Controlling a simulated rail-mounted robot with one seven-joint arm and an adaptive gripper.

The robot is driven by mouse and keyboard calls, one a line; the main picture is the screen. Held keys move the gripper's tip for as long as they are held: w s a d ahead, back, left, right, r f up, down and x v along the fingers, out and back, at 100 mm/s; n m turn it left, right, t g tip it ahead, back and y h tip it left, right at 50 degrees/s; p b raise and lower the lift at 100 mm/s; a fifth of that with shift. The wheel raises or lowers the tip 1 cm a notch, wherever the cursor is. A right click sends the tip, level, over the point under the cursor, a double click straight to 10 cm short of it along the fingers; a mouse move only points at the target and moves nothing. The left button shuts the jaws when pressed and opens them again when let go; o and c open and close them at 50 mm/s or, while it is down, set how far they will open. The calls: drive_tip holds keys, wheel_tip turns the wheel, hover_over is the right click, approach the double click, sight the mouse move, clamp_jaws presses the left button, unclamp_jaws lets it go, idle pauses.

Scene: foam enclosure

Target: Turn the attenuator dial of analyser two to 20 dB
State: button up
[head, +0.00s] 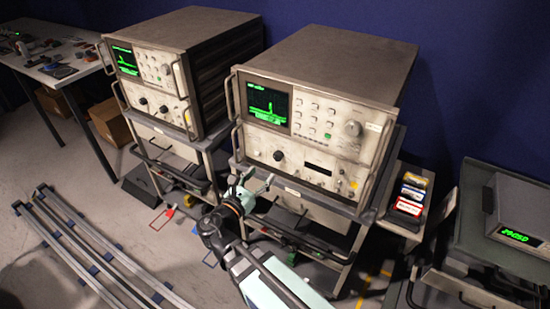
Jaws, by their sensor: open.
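Two beige analysers with green screens stand on carts: one at the left (185,40) and a nearer one at centre right (335,70). I cannot read which is analyser two. The nearer one has a black dial (279,156) low on its front panel and a large grey knob (353,128) at upper right. Dial markings are too small to read. The left one has two small dark knobs (143,100) low on its panel. My gripper (256,180) is open and empty, in front of and below the nearer analyser's black dial, apart from it in the picture.
Metal handles frame both analysers' front panels. Floor rails (100,255) run at lower left. A workbench with tools (55,60) stands at far left. A side shelf holds coloured boxes (411,193). A counter-like unit (518,215) sits at right.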

sight(276, 158)
drive_tip(key=p+x, duration=0.1)
drive_tip(key=x, duration=0.8)
clamp_jaws()
